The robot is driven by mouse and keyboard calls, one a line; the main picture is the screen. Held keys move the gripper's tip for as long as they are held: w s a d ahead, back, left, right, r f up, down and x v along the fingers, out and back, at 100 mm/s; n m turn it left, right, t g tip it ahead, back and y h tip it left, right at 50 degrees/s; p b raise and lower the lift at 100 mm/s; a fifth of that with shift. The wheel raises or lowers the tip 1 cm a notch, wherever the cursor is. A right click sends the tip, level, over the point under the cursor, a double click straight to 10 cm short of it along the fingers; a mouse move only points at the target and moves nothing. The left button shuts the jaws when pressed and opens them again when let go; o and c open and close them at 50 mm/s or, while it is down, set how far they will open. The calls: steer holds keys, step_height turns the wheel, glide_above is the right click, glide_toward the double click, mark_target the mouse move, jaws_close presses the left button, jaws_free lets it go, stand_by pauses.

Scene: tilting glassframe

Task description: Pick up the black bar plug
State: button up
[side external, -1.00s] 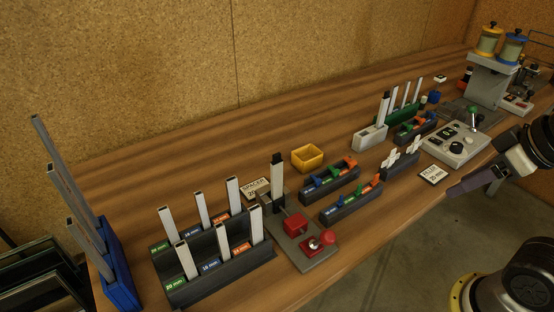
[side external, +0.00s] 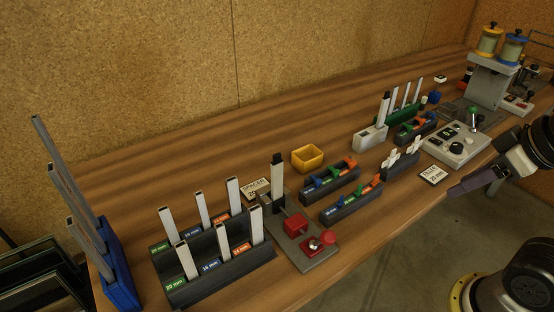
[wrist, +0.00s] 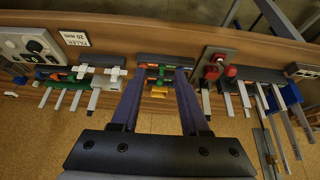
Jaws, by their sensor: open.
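A black plug-like cap (side external: 277,158) tops the upright pale bar in the grey fixture at the middle of the bench. A second black cap (side external: 386,95) tops a bar standing in a light grey block farther back. I cannot tell from the frames which is the black bar plug. My gripper (side external: 453,192) is at the right, beyond the bench's front edge and apart from both. In the wrist view its two purple fingers (wrist: 158,82) are spread, with nothing held between them.
A bar rack (side external: 225,270) stands at the front left, beside a tall blue holder (side external: 118,275). Two dark clip racks (side external: 350,205) and a yellow bin (side external: 307,158) lie mid-bench. A grey control box (side external: 455,145) is at the right. The back strip of the bench is clear.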

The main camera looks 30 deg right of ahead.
steer(key=w+a+r+n+g+y, duration=0.1)
steer(key=w+a+r+n, duration=0.2)
steer(key=w+r+n, duration=0.4)
steer(key=w+a+r+n+g, duration=0.1)
steer(key=w+a+r+n, duration=0.1)
steer(key=w+r+n, duration=0.6)
steer(key=n+g, duration=0.3)
steer(key=g, duration=0.1)
glide_above(277, 154)
steer(key=f, duration=1.3)
steer(key=shift+s+d, duration=0.2)
steer(key=shift+d, duration=0.1)
steer(key=shift+w+a+f, duration=0.1)
steer(key=shift+f, duration=1.4)
steer(key=shift+w+a+f, duration=0.1)
steer(key=shift+f, duration=1.35)
jaws_close()
